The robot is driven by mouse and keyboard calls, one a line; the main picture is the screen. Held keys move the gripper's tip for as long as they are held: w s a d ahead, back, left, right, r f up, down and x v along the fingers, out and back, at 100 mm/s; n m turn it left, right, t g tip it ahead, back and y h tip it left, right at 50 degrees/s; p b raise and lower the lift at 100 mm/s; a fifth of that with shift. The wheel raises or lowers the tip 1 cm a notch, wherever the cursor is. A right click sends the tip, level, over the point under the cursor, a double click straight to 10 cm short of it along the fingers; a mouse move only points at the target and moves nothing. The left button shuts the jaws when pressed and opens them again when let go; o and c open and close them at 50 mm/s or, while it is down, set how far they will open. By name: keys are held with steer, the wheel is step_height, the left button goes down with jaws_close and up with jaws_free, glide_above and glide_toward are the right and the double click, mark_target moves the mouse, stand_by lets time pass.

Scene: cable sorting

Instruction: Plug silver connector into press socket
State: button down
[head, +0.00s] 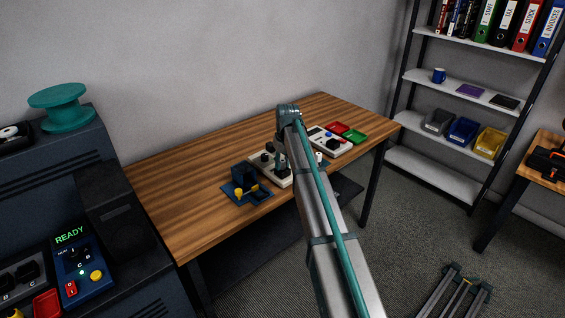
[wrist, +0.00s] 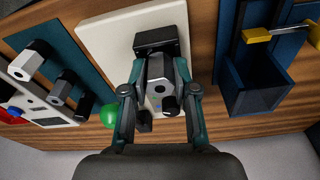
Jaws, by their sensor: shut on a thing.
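My gripper (wrist: 158,78) is shut on a silver connector (wrist: 156,67), a grey block between its fingertips in the wrist view. The connector is right in front of a black socket block (wrist: 161,41) on a white board (wrist: 105,38). I cannot tell whether the connector is seated in the block or only close to it. In the head view my gripper (head: 281,164) is small and low over the white board (head: 284,183) on the wooden table. No label shows which socket is the press socket.
A blue fixture with yellow handles (head: 243,175) stands left of the board. Silver-ended connectors (wrist: 62,88) lie on a teal mat left in the wrist view, near a green ball (wrist: 108,115). Red (head: 339,128) and green trays are further back. The left tabletop (head: 165,190) is clear.

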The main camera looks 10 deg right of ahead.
steer(key=shift+f, duration=0.3)
steer(key=c, duration=0.8)
jaws_free()
steer(key=o, duration=0.5)
steer(key=shift+r, duration=0.15)
steer(key=shift+r+p, duration=1.9)
steer(key=shift+r, duration=1.5)
